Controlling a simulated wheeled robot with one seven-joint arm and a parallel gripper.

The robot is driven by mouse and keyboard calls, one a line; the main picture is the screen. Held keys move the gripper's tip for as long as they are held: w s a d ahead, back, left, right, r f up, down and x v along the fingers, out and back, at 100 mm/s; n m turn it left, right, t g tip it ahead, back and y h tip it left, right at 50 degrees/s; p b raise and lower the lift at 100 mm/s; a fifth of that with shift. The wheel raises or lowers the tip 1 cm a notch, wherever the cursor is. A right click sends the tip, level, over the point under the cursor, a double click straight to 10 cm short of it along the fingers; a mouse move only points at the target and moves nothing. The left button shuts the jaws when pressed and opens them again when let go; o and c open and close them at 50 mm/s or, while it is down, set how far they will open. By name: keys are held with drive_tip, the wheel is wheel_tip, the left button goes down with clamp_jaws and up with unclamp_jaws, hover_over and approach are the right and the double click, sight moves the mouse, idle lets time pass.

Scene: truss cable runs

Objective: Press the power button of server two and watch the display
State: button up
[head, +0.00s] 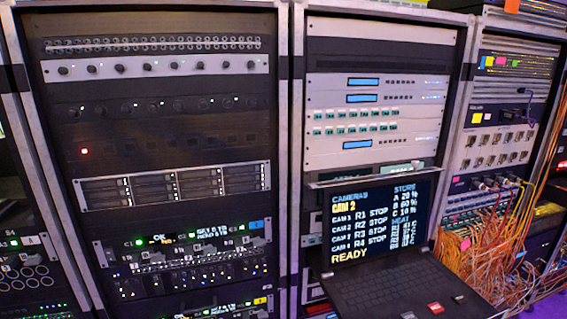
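My gripper is not in view. A fold-out display (377,222) in the middle rack shows "CAMERAS", "CAM 2" in yellow, several camera lines ending in "STOP", a "STORE" column with percentages, a "HEAT" column too small to read, and "READY".
A keyboard tray (395,290) juts out below the display. Orange cables (480,250) hang in a tangle at the right rack. A silver drive unit (172,185) and a panel with a red light (84,151) sit higher in the left rack.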

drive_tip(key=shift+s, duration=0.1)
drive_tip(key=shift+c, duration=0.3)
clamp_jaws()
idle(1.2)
